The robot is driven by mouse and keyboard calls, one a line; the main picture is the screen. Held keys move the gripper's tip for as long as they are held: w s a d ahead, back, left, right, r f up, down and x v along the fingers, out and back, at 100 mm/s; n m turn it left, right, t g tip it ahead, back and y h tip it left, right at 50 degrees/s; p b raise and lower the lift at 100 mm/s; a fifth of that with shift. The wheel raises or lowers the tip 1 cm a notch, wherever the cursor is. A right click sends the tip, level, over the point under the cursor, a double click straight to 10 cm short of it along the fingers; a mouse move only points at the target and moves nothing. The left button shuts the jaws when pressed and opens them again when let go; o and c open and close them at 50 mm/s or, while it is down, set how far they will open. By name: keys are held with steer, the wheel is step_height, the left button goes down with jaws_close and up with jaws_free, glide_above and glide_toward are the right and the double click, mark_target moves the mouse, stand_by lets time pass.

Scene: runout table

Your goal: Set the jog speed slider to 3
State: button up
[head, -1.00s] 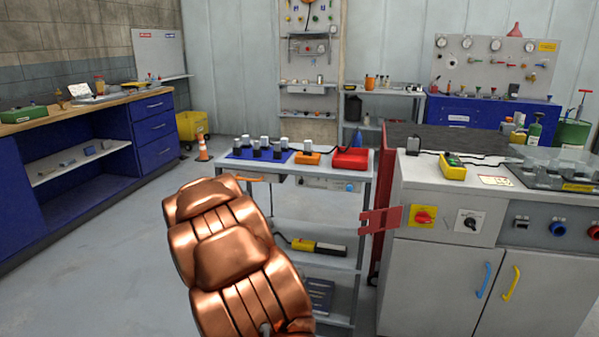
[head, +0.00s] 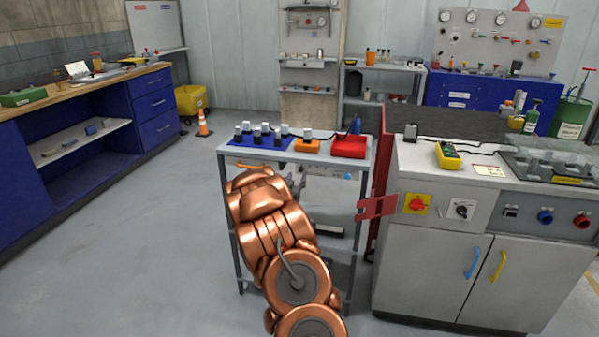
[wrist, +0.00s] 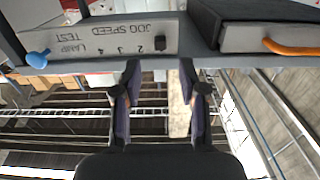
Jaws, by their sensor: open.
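The jog speed panel (wrist: 105,40) shows upside down at the top of the wrist view, with the figures 4, 3 and 2 along its scale. The dark slider knob (wrist: 160,46) sits just right of the 2 in that picture, on the side away from the 3. My gripper (wrist: 160,82) is open and empty, its two fingers apart below the knob in the picture, not visibly touching it. In the head view my gripper (head: 298,186) is partly hidden by my arm, close to the front of the cart; the panel (head: 322,171) is partly covered there.
A blue lamp test button (wrist: 38,54) is beside the scale. An orange handle (wrist: 290,48) is on the dark drawer on the other side. The cart top (head: 228,146) carries a red bin (head: 349,146) and an orange box (head: 307,146). A red bracket (head: 377,208) juts out to the right.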

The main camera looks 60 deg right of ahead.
mark_target(300, 170)
steer(key=shift+p+x, duration=0.35)
steer(key=shift+x, duration=2.35)
jaws_close()
